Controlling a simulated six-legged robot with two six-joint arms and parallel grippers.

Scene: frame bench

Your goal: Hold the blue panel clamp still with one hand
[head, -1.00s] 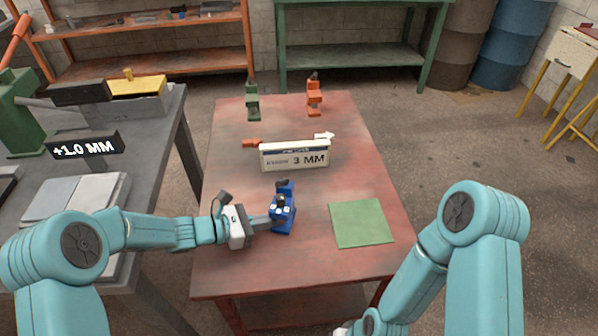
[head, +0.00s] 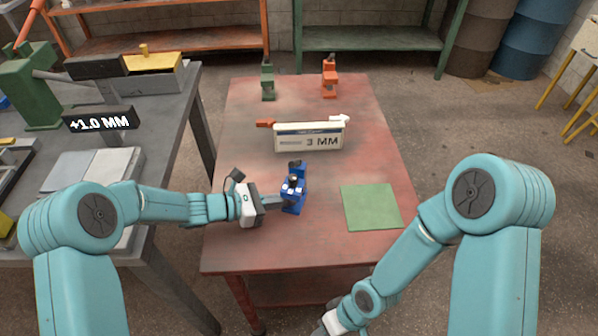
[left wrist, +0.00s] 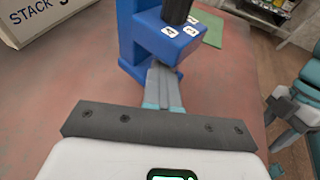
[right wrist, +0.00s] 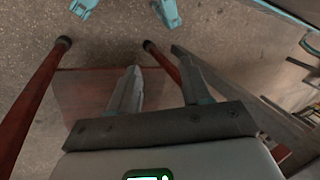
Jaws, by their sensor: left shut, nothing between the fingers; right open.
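The blue panel clamp (head: 297,190) stands upright on the red table, left of the green square. My left gripper (head: 283,202) is at the clamp's left side, fingers shut together with nothing between them. In the left wrist view, the shut fingers (left wrist: 164,75) reach toward the blue clamp (left wrist: 148,48), their tips by its lower part under the numbered head. I cannot tell whether they touch it. My right gripper (right wrist: 157,60) is open and empty, low in front of the table; only part of it shows at the head view's bottom edge (head: 328,324).
A white "3 MM" box (head: 309,137) stands behind the clamp. A green clamp (head: 267,82) and an orange clamp (head: 329,80) stand at the table's far end. The green square (head: 371,207) lies to the right. A grey bench (head: 180,110) with a "+1.0 MM" sign (head: 99,119) is at left.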

